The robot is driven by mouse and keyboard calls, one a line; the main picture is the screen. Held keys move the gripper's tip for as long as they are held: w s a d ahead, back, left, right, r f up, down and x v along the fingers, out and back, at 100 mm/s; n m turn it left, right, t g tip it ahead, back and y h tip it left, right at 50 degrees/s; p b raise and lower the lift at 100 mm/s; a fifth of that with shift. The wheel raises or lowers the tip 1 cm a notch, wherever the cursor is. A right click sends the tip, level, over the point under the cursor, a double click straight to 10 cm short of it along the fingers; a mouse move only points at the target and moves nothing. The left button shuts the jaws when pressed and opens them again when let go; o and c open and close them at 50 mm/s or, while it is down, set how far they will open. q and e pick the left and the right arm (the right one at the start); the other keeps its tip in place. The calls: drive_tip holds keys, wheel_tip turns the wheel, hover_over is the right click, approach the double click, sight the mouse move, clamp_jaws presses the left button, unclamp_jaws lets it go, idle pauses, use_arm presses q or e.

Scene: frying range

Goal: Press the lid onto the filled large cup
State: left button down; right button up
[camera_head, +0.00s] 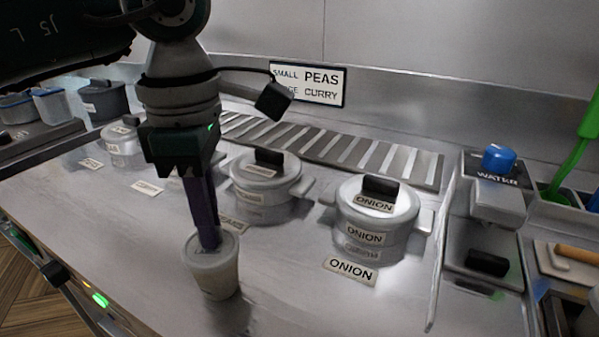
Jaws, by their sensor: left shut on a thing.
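A pale cup (213,279) stands upright on the steel counter near its front edge. A light, flat lid (228,246) lies over the cup's mouth; I cannot tell whether it is fully seated. My left gripper (209,244) points down from above, its dark purple fingers shut at the middle of the lid. The part they grip is hidden between the fingers. The cup's contents are hidden under the lid. My right gripper is not in view.
Lidded pots, including an onion pot (376,218) and a middle pot (265,190), stand behind and right of the cup. A slotted grate (330,148) runs along the back. A water dispenser (498,195) stands at right.

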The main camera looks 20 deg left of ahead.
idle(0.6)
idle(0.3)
use_arm(q)
drive_tip(key=shift+c, duration=1.9)
unclamp_jaws()
drive_tip(key=shift+r, duration=0.1)
drive_tip(key=shift+r+p, duration=2.5)
drive_tip(key=shift+r, duration=0.9)
clamp_jaws()
